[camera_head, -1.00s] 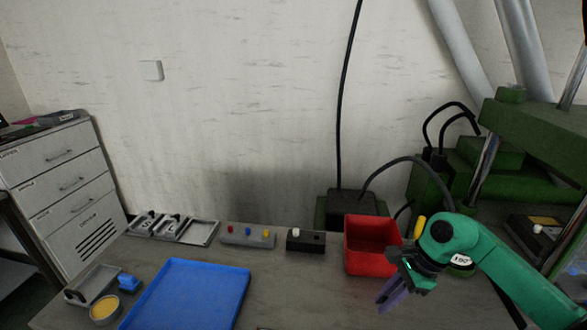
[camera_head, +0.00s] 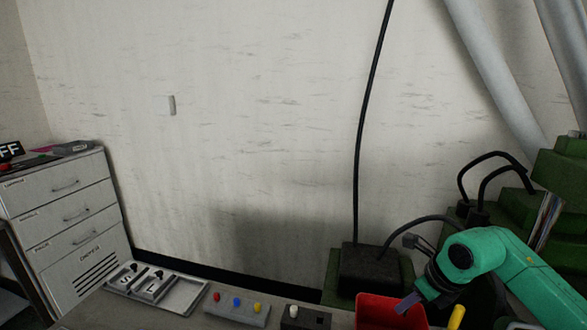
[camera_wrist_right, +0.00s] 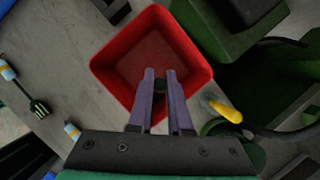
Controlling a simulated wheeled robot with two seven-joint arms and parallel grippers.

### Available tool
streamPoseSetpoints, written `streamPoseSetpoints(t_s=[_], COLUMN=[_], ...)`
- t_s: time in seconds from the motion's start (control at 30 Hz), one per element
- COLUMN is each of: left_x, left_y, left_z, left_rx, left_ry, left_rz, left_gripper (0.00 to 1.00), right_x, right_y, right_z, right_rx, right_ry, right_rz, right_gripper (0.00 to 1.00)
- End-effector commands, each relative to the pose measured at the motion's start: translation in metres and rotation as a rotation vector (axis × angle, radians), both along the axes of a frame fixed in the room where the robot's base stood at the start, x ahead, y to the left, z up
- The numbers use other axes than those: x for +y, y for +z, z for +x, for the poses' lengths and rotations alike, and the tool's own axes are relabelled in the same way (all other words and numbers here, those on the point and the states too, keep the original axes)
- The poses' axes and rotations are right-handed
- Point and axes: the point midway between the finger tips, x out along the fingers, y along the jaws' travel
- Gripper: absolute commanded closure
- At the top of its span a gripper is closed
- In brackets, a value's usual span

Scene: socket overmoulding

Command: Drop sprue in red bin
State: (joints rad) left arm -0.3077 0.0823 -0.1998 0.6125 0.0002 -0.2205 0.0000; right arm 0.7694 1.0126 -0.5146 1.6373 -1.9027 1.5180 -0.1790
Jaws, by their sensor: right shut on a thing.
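The red bin (camera_head: 376,312) is at the bottom right of the head view, cut off by the lower edge. In the right wrist view the red bin (camera_wrist_right: 112,66) lies below my fingers, and the part of its floor that shows looks empty. My right gripper (camera_head: 408,303) has its purple fingers over the bin. In the right wrist view the right gripper (camera_wrist_right: 160,78) is shut on a small dark piece, the sprue (camera_wrist_right: 160,86), between the fingertips. The sprue is too small to make out in the head view. My left gripper is out of view.
A black box (camera_head: 376,268) with cables stands behind the bin, beside green machinery (camera_head: 515,205). A button panel (camera_head: 236,309), a small black switch box (camera_head: 303,317) and grey trays (camera_head: 160,289) line the table's back. A yellow-handled item (camera_wrist_right: 226,111) is right of the bin.

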Motion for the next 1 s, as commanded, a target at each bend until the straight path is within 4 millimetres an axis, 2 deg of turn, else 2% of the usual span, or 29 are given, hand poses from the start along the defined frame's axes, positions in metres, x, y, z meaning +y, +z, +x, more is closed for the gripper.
streamPoseSetpoints(t_s=[0.03, 0.07, 0.33, 0.37, 0.4, 0.43, 0.77, 0.87, 1.0], left_x=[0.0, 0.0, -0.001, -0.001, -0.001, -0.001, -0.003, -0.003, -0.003], left_y=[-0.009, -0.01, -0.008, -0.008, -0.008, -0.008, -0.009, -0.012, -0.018], left_z=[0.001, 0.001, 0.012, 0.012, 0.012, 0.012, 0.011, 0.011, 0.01], left_rx=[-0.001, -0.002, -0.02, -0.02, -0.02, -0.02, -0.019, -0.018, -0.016], left_ry=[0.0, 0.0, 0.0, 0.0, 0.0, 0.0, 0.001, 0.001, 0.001], left_rz=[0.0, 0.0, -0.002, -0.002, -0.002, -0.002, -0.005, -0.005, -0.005], left_gripper=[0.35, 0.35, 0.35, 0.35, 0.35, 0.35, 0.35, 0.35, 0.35], right_x=[0.0, 0.0, 0.0, 0.0, 0.0, 0.0, 0.0, -0.002, -0.009], right_y=[-0.01, -0.012, -0.011, -0.011, -0.011, -0.011, -0.01, -0.001, 0.028], right_z=[0.0, 0.0, 0.0, 0.0, 0.0, 0.0, 0.0, -0.003, -0.013], right_rx=[-0.001, -0.001, -0.001, -0.001, -0.001, -0.001, -0.001, -0.005, -0.007], right_ry=[0.0, 0.0, 0.001, 0.001, 0.001, 0.001, 0.001, 0.001, 0.0], right_rz=[0.001, 0.001, 0.0, 0.0, 0.0, 0.0, 0.0, 0.0, -0.001], right_gripper=[1.0, 1.0, 1.0, 0.72, 0.56, 0.48, 0.48, 0.48, 0.48])
